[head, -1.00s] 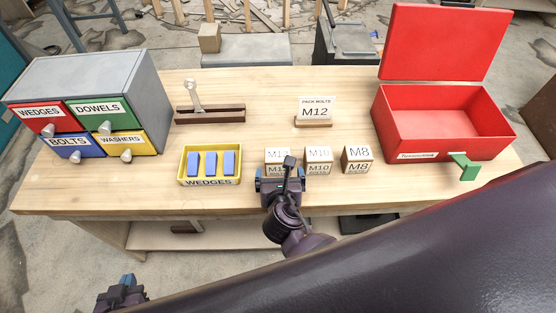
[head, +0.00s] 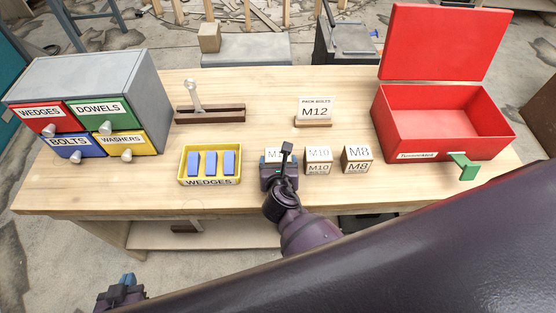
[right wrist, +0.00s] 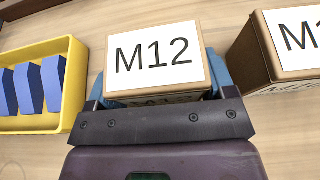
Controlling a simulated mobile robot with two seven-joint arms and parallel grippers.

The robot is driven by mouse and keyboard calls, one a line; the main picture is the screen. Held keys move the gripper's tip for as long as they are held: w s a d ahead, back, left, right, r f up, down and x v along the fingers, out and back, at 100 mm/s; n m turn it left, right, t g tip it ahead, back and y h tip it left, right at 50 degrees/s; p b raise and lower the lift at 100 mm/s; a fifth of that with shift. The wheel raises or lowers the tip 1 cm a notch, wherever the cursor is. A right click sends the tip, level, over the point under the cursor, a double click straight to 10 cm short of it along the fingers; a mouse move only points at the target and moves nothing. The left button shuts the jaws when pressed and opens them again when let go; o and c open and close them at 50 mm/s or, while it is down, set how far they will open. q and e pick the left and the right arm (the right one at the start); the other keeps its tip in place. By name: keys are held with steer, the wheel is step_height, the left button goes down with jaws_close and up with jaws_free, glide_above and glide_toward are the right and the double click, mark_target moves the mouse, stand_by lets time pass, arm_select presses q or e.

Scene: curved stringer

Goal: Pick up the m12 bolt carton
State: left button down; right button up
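The M12 bolt carton (head: 272,154) stands on the workbench, leftmost in a row of three small cartons. In the right wrist view the M12 carton (right wrist: 155,58) has a white top label and sits between the blue fingers of my right gripper (right wrist: 160,82). One finger is on each side; the fingers look open around it, and firm contact cannot be made out. In the head view my right gripper (head: 280,170) covers the carton's front. My left gripper (head: 122,292) is low at the left, off the bench, its fingers unclear.
The M10 carton (head: 318,160) is close to the right, then the M8 carton (head: 357,159). A yellow wedges tray (head: 211,180) is on the left. A "PACK BOLTS M12" sign (head: 315,110) stands behind. An open red box (head: 440,145) is at the right, a drawer cabinet (head: 130,75) at left.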

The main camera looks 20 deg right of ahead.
steer(key=c, duration=0.3)
steer(key=shift+r, duration=0.2)
